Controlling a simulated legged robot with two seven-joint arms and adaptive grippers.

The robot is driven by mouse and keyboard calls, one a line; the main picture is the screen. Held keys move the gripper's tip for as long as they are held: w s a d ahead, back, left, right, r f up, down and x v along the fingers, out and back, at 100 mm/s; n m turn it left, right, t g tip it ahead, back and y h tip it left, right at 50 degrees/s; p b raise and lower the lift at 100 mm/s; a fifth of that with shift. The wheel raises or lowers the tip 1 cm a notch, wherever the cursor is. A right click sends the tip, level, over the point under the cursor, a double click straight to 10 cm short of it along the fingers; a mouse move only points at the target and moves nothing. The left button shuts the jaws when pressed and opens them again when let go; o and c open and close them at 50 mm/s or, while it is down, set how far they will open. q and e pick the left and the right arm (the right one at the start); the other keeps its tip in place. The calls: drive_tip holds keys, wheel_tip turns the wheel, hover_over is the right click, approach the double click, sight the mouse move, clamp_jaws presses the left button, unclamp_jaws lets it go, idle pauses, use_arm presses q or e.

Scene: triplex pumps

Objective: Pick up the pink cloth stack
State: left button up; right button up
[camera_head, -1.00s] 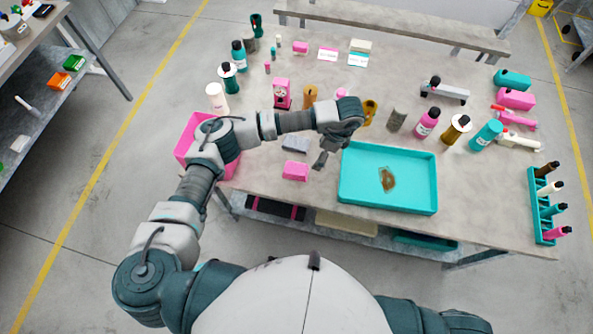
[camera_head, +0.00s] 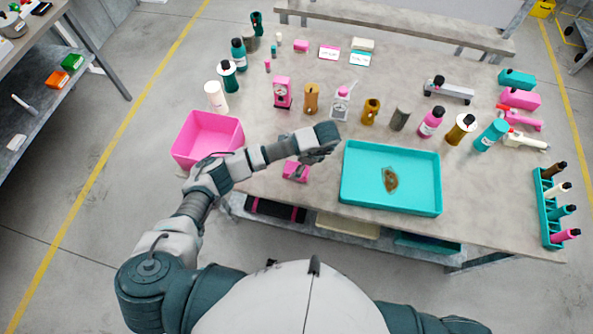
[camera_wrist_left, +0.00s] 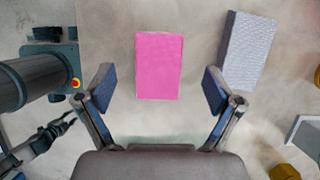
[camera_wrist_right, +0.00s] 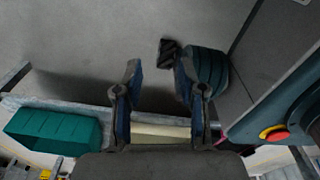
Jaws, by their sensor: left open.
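The pink cloth stack (camera_head: 293,172) lies on the table near its front edge, left of the teal tray, partly hidden by my left gripper in the head view. In the left wrist view the stack (camera_wrist_left: 159,66) is a pink rectangle centred ahead of the fingers. My left gripper (camera_wrist_left: 159,90) is open and empty, its fingers spread wider than the stack and not seen touching it. In the head view my left gripper (camera_head: 305,165) is above the stack. My right gripper (camera_wrist_right: 158,82) is open and empty, away from the stack.
A grey cloth stack (camera_wrist_left: 248,50) lies to the right of the pink one in the left wrist view. A teal tray (camera_head: 346,195) holds a brown item. A pink bin (camera_head: 205,150) stands at the left, partly behind my arm. Several bottles stand farther back.

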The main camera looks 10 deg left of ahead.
sight(292, 168)
use_arm(q)
drive_tip(key=x, duration=0.4)
drive_tip(key=shift+s, duration=0.2)
drive_tip(key=shift+f, duration=0.1)
drive_tip(key=c, duration=1.2)
drive_tip(key=shift+c, duration=0.2)
use_arm(e)
drive_tip(key=shift+s+a, duration=0.2)
drive_tip(key=shift+s, duration=0.15)
